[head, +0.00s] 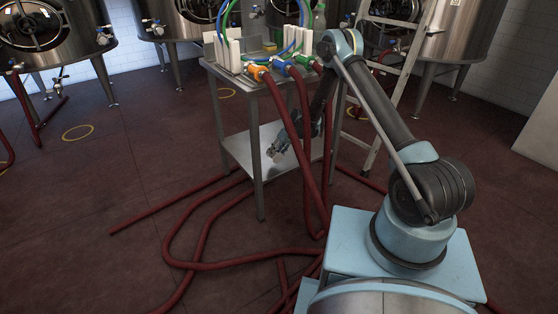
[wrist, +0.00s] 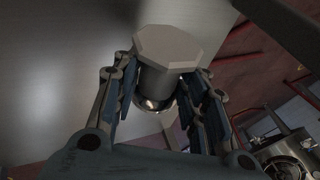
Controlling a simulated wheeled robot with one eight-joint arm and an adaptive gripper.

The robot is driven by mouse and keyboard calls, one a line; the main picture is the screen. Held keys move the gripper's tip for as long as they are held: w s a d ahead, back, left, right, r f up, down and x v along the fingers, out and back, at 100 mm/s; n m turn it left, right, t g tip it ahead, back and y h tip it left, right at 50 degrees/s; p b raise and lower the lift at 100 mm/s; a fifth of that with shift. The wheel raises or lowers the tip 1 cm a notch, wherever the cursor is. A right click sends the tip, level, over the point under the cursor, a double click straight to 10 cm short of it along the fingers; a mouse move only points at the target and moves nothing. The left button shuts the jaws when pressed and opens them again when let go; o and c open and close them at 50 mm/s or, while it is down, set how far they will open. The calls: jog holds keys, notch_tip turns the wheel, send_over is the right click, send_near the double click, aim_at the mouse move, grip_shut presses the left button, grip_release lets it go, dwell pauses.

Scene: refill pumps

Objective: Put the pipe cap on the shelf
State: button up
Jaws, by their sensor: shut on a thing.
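The pipe cap (wrist: 168,48) is a grey piece with an eight-sided end and a round body, in the middle of the wrist view. My gripper (wrist: 160,95) is shut on its round body, with a finger on each side. In the head view, my gripper (head: 277,147) is low beside the steel table, over the lower shelf (head: 238,148). The cap is too small there to make out clearly. The wrist view shows a smooth grey metal surface (wrist: 60,70) behind the cap; whether they touch, I cannot tell.
Red hoses (head: 215,265) lie looped on the floor and hang from the orange, blue and green fittings on the table top (head: 240,75). A table leg (head: 256,165) stands left of my gripper. A ladder (head: 400,90) and steel tanks (head: 60,35) are behind.

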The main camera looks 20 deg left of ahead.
jog(key=shift+f, duration=1.95)
jog(key=o, duration=1.3)
jog(key=shift+r, duration=0.1)
jog(key=v, duration=1.1)
jog(key=shift+d+r, duration=0.25)
jog(key=shift+r, duration=0.05)
